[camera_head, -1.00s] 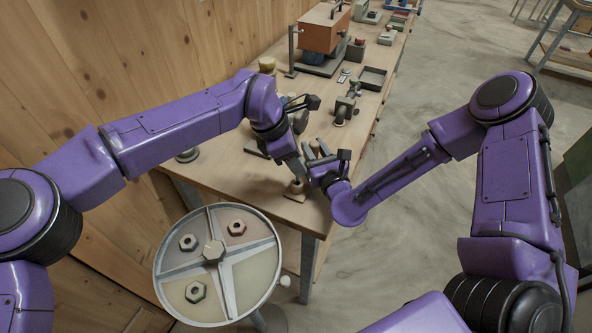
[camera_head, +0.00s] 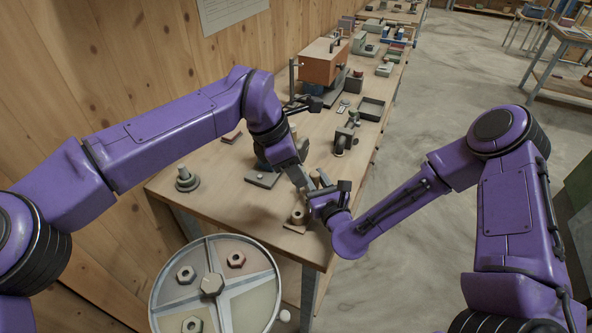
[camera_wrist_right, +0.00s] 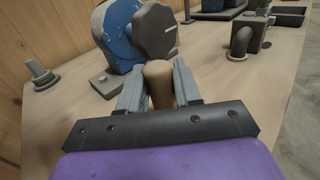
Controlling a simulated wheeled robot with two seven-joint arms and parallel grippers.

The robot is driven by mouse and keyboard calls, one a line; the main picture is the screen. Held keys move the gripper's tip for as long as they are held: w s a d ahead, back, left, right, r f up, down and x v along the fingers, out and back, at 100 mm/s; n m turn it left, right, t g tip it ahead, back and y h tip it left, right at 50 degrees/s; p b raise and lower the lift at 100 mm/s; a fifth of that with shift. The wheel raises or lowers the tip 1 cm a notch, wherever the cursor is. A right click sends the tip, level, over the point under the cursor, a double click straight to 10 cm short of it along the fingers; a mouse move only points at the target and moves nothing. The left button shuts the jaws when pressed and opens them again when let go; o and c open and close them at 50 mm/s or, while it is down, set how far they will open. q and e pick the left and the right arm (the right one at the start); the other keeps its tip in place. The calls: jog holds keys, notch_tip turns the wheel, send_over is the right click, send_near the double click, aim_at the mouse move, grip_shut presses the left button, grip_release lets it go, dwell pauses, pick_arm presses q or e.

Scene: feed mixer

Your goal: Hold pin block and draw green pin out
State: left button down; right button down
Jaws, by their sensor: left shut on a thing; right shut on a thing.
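My right gripper (camera_head: 317,196) is low over the front end of the bench. In the right wrist view its fingers (camera_wrist_right: 160,92) are shut on a tan, rounded cylindrical piece (camera_wrist_right: 159,82) that stands up between them. In the head view a tan piece with a flat base (camera_head: 297,216) shows just below the grippers. My left gripper (camera_head: 301,178) is shut close beside the right one, pointing down; what it holds is hidden. I cannot make out a green pin or clearly tell the pin block.
A round divided pan (camera_head: 245,285) with hex nuts stands before the bench. A blue machine with a dark knob (camera_wrist_right: 155,30) is just beyond the right gripper. A stepped grey-green piece (camera_head: 186,180) stands at left. An orange box machine (camera_head: 322,60) is farther back.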

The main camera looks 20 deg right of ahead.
pick_arm(q)
jog(key=shift+r, duration=4)
pick_arm(e)
jog(key=c, duration=0.7)
grip_release()
